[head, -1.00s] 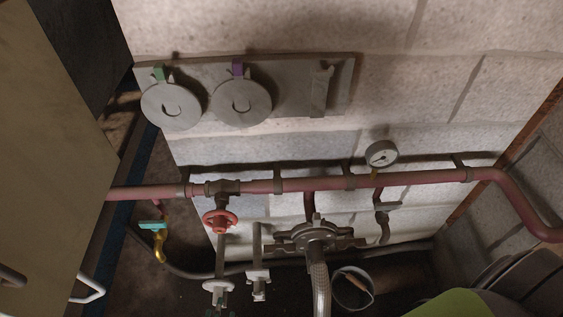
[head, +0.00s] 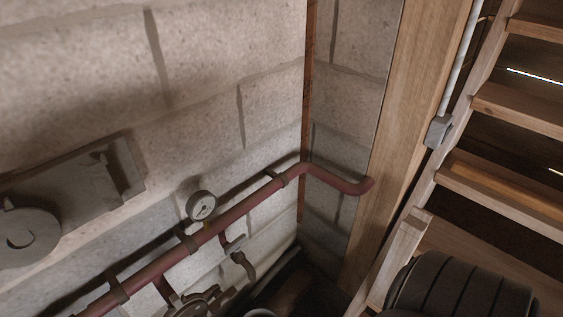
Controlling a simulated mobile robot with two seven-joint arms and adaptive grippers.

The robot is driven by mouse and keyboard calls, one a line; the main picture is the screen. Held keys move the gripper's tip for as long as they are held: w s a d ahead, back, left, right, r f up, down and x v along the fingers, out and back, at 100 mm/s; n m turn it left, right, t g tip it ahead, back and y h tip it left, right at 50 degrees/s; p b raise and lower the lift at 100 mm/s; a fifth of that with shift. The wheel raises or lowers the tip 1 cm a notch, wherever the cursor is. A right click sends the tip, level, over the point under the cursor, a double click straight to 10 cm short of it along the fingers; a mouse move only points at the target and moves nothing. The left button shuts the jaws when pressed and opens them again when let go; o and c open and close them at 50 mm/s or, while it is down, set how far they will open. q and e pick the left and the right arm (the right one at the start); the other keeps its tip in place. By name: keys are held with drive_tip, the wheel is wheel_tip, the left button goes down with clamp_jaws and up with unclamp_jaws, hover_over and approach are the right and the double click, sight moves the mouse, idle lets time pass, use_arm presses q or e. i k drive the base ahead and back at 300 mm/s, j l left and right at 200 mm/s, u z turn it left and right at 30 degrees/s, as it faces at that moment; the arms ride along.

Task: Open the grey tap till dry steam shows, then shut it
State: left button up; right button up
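A short drop leg with a small grey tap (head: 238,256) hangs under the dull red pipe (head: 152,270), low in the middle of the head view. It is partly in shadow, and I cannot tell how its handle is set. I see no steam around it. A round white-faced gauge (head: 202,206) stands on the pipe just above and left of the tap. Neither of my grippers is in view.
A grey wall plate with a round disc (head: 26,236) is at the left. A clamp-like fitting (head: 197,304) is cut off at the bottom edge. Wooden steps (head: 505,192) and a dark ribbed rounded object (head: 460,285) stand at the right.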

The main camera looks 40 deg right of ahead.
sight(235, 245)
drive_tip(key=z, duration=0.95)
drive_tip(key=k+l, duration=0.05)
